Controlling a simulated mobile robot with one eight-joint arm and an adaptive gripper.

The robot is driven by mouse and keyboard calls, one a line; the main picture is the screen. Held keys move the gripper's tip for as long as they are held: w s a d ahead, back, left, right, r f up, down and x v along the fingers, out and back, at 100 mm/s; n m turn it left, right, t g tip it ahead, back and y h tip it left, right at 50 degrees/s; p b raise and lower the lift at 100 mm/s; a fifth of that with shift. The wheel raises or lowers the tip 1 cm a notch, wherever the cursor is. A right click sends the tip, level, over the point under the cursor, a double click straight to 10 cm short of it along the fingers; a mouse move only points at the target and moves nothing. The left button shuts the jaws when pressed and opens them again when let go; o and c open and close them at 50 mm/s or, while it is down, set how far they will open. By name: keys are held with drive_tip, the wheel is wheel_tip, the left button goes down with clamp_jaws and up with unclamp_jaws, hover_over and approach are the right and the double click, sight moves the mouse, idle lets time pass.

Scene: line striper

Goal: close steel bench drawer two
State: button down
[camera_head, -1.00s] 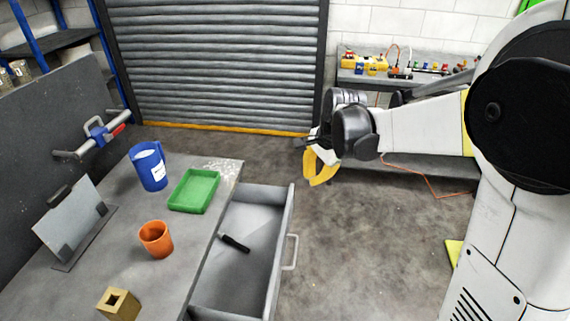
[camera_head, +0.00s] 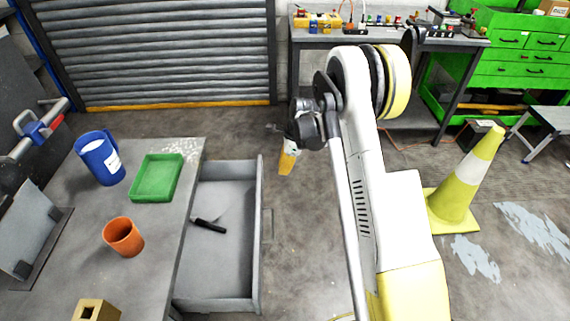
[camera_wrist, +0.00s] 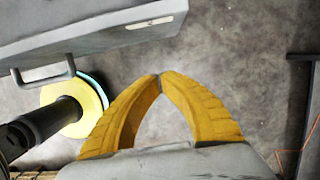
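The steel bench (camera_head: 150,225) stands at the left in the head view. Its grey drawer (camera_head: 258,215) is pulled out to the right and open, with a black tool (camera_head: 208,225) lying inside. The drawer handle is hard to make out in the head view. The wrist view shows the drawer front (camera_wrist: 90,25) at the upper left with its bar handle (camera_wrist: 42,66). My gripper (camera_head: 288,160) is beyond the drawer's far right corner, apart from it. In the wrist view the yellow fingers (camera_wrist: 160,76) meet at the tips, with nothing between them.
On the bench are a blue mug (camera_head: 100,160), a green tray (camera_head: 157,178), an orange cup (camera_head: 123,237) and a brass block (camera_head: 97,310). A yellow cone (camera_head: 465,185) stands at the right. The floor right of the drawer is partly covered by my arm.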

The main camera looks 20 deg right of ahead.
drive_tip(key=shift+w+a+f+b, duration=0.3)
drive_tip(key=shift+a+f, duration=0.25)
drive_tip(key=shift+a, duration=0.25)
drive_tip(key=shift+w+a+f+b, duration=0.2)
drive_tip(key=shift+a+f+b, duration=0.3)
drive_tip(key=shift+a, duration=0.25)
drive_tip(key=shift+w+a+f+b, duration=0.3)
drive_tip(key=shift+a+f, duration=0.25)
drive_tip(key=shift+a, duration=0.25)
hover_over(212, 187)
drive_tip(key=shift+a, duration=0.1)
